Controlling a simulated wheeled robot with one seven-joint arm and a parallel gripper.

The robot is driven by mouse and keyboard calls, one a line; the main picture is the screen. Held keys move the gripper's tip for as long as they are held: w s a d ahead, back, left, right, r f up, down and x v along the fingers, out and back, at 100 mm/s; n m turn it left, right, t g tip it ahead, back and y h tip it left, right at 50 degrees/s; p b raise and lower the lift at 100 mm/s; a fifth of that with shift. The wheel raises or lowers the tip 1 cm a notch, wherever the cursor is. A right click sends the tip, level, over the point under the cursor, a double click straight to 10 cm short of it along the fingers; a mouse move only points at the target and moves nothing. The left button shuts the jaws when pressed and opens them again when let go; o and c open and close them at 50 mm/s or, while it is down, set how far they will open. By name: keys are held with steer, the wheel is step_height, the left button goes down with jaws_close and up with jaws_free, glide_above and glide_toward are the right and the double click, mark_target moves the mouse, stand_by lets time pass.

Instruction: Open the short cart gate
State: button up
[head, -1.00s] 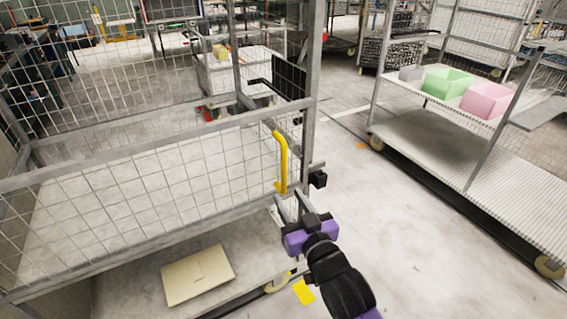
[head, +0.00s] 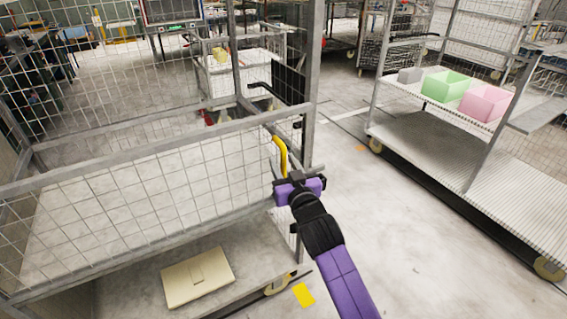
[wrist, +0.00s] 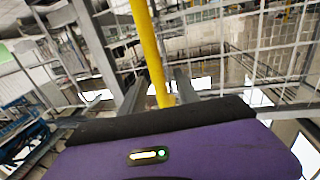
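The short cart gate (head: 150,190) is a wire-mesh panel with a grey frame on the near side of the cart. It looks closed, its top rail meeting the cart's corner post. A yellow handle (head: 281,153) stands at its right end. My gripper (head: 288,173) is at the handle's lower part, and my wrist hides the handle's bottom end. In the wrist view, the yellow handle (wrist: 148,45) runs between the two grey fingers of my gripper (wrist: 157,90). The fingers are apart with gaps beside the handle. I cannot tell whether either finger touches it.
A beige flat box (head: 198,278) lies on the cart's lower deck. A shelf cart (head: 450,150) with green (head: 445,86) and pink (head: 486,102) bins stands at right. The floor between the carts is clear apart from a yellow floor mark (head: 303,294).

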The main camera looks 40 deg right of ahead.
jaws_close()
stand_by(1.4)
